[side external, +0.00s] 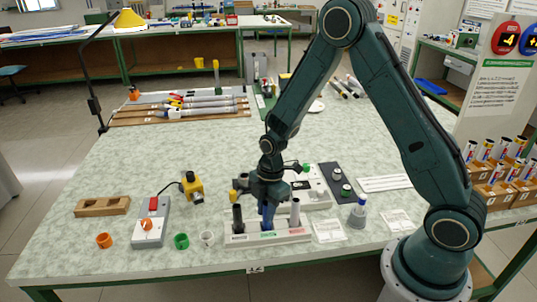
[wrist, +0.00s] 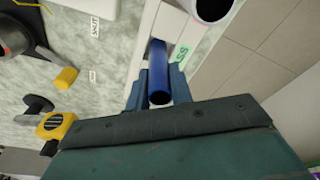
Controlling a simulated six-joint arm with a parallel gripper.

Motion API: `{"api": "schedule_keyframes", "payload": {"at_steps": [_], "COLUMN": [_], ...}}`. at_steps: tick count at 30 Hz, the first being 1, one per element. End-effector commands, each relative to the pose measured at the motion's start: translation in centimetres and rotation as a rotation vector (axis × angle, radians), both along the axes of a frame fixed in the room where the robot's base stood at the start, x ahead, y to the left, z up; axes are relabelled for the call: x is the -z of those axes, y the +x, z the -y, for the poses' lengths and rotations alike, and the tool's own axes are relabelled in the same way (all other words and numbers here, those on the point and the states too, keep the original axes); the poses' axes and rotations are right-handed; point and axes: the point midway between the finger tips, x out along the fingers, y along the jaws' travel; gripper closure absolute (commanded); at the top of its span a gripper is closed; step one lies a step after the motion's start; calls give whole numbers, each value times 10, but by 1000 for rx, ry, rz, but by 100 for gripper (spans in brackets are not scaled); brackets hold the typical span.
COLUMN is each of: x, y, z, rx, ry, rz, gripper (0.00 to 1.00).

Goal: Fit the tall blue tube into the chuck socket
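The blue tube (side external: 267,216) stands upright in the white rack (side external: 240,239), between a black tube (side external: 238,217) on the left and a pale grey tube (side external: 295,212) on the right. My gripper (side external: 268,197) points down over the blue tube. In the wrist view the blue tube (wrist: 158,75) lies between the two fingers of my gripper (wrist: 159,92), with no clear gap on either side. The tube's lower end is hidden in the rack. I cannot tell for certain which fixture is the chuck socket.
A grey-and-blue round piece (side external: 358,212) stands right of the rack. A white device (side external: 315,188) and a dark plate (side external: 338,184) are behind it.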

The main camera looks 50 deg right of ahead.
Motion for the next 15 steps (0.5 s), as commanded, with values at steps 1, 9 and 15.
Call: {"api": "schedule_keyframes", "payload": {"at_steps": [1, 9, 15], "x": [0, -1, -6], "y": [0, 0, 1], "z": [0, 0, 0], "rx": [0, 0, 0], "ry": [0, 0, 0], "rz": [0, 0, 2], "gripper": [100, 100, 100]}}
